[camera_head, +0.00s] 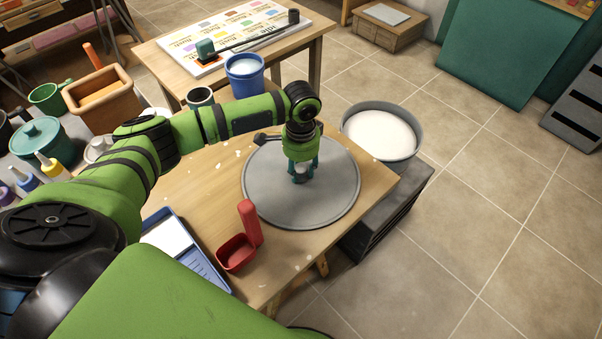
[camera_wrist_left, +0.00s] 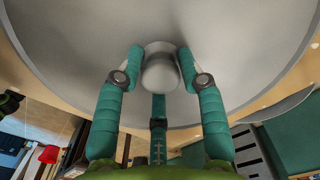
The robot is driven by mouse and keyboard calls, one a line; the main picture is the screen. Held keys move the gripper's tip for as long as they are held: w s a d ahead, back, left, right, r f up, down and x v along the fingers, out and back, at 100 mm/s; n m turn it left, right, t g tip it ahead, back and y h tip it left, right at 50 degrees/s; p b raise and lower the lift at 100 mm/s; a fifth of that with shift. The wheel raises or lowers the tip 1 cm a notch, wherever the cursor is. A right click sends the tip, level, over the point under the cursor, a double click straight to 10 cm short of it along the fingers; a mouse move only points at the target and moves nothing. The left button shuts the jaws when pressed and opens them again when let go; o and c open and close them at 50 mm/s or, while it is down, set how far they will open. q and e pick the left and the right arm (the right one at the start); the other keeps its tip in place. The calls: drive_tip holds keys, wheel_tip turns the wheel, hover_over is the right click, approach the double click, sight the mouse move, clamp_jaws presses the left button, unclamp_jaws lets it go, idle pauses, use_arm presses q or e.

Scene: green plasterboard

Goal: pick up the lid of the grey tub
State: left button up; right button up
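The lid (camera_head: 265,190) is a wide, flat grey disc with a small pale knob in its middle, at the right end of the wooden table. In the left wrist view the lid (camera_wrist_left: 75,65) fills the upper part, and its rounded knob (camera_wrist_left: 161,73) is in the centre. My left gripper (camera_head: 303,174) points down at the knob. I cannot tell whether the lid is clear of the table. The grey tub (camera_head: 346,122) stands open just beyond the table, with white contents. My right gripper is not in view.
A red scoop (camera_head: 237,252) and a blue tray (camera_head: 207,268) lie left of the lid. A dark crate (camera_head: 390,209) is under the tub. A blue bucket (camera_head: 245,83) stands behind my left arm. Floor to the right is free.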

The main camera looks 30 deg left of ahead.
use_arm(q)
clamp_jaws()
drive_tip(key=shift+r, duration=0.15)
